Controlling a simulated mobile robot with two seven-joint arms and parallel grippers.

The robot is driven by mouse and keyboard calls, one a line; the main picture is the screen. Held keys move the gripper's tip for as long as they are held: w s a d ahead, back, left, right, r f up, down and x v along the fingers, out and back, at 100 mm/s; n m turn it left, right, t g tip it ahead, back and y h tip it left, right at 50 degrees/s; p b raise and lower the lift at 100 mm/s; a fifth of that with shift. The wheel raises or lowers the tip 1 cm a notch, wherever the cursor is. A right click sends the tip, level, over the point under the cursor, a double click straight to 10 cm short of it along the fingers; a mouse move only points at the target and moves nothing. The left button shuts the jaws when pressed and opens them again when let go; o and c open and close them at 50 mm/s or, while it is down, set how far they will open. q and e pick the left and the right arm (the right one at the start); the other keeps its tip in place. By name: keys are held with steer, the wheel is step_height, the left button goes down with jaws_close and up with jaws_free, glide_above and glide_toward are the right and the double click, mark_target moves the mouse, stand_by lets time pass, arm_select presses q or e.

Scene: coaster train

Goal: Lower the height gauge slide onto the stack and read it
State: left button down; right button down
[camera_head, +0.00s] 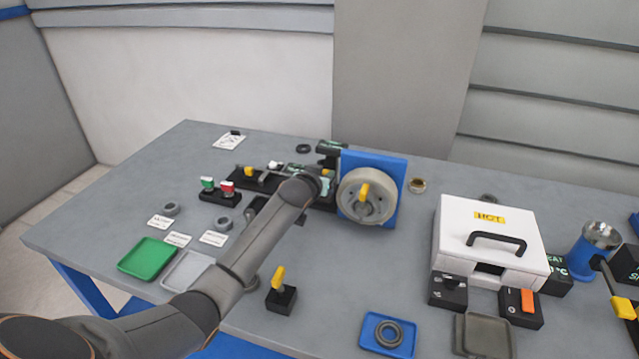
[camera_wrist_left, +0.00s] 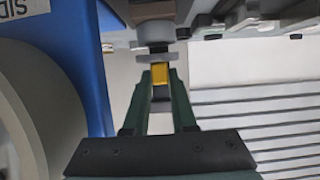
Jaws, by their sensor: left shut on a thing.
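My left gripper (camera_wrist_left: 160,78) is shut on a small yellow block (camera_wrist_left: 160,72), which looks like the grip of the height gauge slide. In the wrist view, a grey disc-like part (camera_wrist_left: 154,56) and a dark round part (camera_wrist_left: 155,30) show just beyond the fingertips. I cannot tell whether the slide touches the stack. In the head view my left gripper (camera_head: 326,184) is beside the blue panel, and my arm hides much of the work there. A dark device (camera_head: 331,148), perhaps the gauge's top, stands behind it. No reading is legible. My right gripper is not in view.
A blue panel (camera_head: 398,165) with a grey wheel (camera_head: 380,205) stands close right of my gripper. A white case (camera_head: 455,250) is farther right. Green (camera_head: 148,258) and grey (camera_head: 187,270) trays and a yellow lever (camera_head: 278,279) lie around my forearm.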

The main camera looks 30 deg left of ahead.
arm_select(q)
steer(key=c, duration=0.7)
jaws_free()
steer(key=v, duration=1.2)
steer(key=shift+s+d+r, duration=0.1)
steer(key=shift+s, duration=0.1)
steer(key=shift+s, duration=0.1)
